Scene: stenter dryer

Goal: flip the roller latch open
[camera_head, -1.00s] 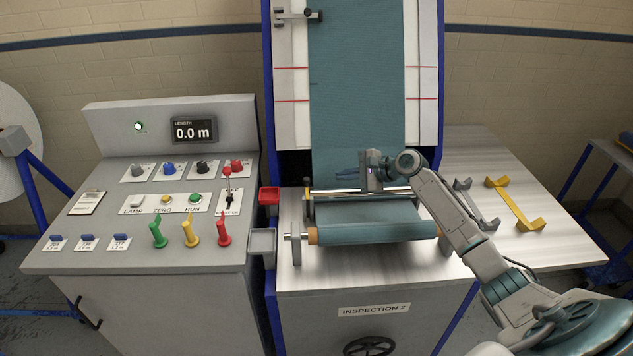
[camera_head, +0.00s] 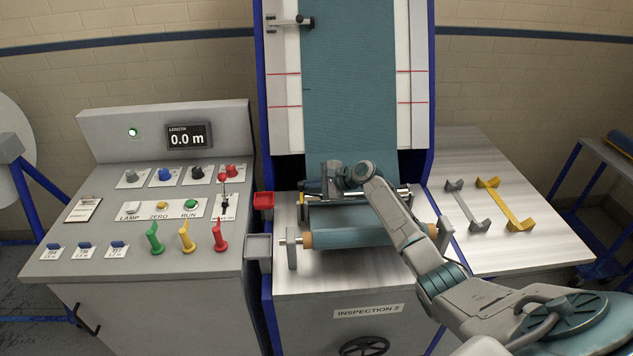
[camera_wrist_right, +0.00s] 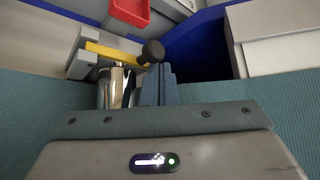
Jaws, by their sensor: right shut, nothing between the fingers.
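The roller latch shows in the right wrist view as a yellow bar (camera_wrist_right: 108,52) with a black knob (camera_wrist_right: 152,53) at its end, on a grey bracket by the end of the shiny chrome roller (camera_wrist_right: 117,88). My right gripper (camera_wrist_right: 159,84) is shut and empty, with its fingertips close to the knob; I cannot tell if they touch it. In the head view my right gripper (camera_head: 312,186) reaches left over the teal cloth near the left end of the roller, and the latch is too small to make out there. My left gripper is out of view.
A teal cloth roll (camera_head: 350,238) lies in front of the chrome roller. A control console (camera_head: 120,225) stands left. Grey (camera_head: 466,206) and yellow (camera_head: 506,205) handled bars lie on the right table.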

